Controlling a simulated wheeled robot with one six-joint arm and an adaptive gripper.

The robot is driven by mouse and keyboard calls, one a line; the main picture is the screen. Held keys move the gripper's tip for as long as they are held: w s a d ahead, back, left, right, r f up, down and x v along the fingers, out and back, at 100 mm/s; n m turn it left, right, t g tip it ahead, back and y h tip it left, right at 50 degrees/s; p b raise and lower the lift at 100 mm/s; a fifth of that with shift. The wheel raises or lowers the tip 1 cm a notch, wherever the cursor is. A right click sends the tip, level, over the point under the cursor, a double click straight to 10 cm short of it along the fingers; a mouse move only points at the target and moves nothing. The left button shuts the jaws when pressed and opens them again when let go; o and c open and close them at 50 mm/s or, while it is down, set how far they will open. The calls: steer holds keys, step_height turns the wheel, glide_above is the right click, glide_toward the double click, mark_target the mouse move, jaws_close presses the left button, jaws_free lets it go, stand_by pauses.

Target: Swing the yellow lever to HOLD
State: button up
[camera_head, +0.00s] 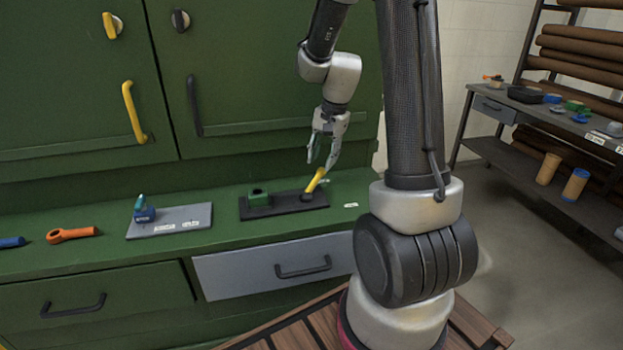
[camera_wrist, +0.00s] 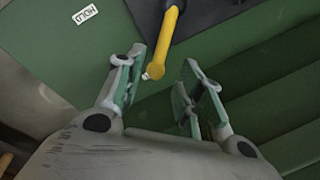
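The yellow lever (camera_head: 315,181) stands tilted on a black base plate (camera_head: 285,205) on the green counter. Its tip leans to the upper right in the head view. In the wrist view, the yellow lever (camera_wrist: 168,40) has its rounded end between and just ahead of my fingertips. My gripper (camera_head: 326,158) is at the lever's upper end. In the wrist view my gripper (camera_wrist: 165,85) is open, with a gap on both sides of the lever. A white label (camera_wrist: 86,14) reading HOLD lies on the counter; it also shows in the head view (camera_head: 351,205), right of the plate.
A green block (camera_head: 259,197) sits on the same plate, left of the lever. A grey plate (camera_head: 185,221) with a blue part (camera_head: 144,214) and an orange tool (camera_head: 73,234) lie farther left. Green cabinet doors (camera_head: 70,80) rise behind the counter.

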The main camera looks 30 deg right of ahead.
mark_target(319, 174)
steer(key=f, duration=0.5)
steer(key=w+f, duration=0.1)
steer(key=f, duration=0.1)
steer(key=shift+a+f, duration=0.2)
steer(key=shift+a, duration=0.15)
steer(key=shift+c, duration=0.2)
jaws_close()
